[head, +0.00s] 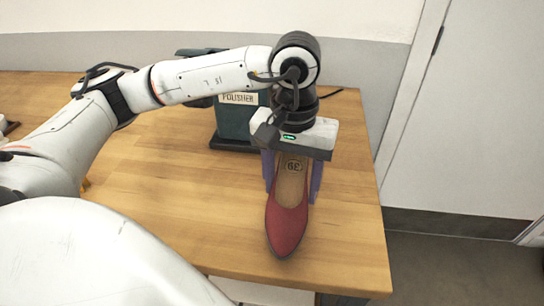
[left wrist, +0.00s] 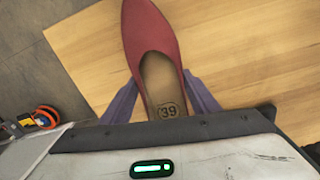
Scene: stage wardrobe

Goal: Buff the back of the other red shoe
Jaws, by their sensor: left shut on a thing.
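A red shoe (head: 287,222) with a tan insole marked 39 is in my left gripper (head: 291,178), its toe toward the front of the table. The two purple fingers of my left gripper sit on either side of the shoe's heel end and are shut on it. The shoe also shows in the left wrist view (left wrist: 154,45), between the fingers (left wrist: 162,100). The back of its heel is hidden under the gripper body. A dark green machine labelled POLISHER (head: 234,122) stands behind the gripper, partly hidden by my left arm. My right gripper is not in view.
The wooden table (head: 170,200) has clear room left of the shoe. Its right edge is close to the shoe, with floor beyond. A wall runs behind, and a pale door (head: 470,110) stands at right. An orange and dark object (left wrist: 40,120) shows in the left wrist view.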

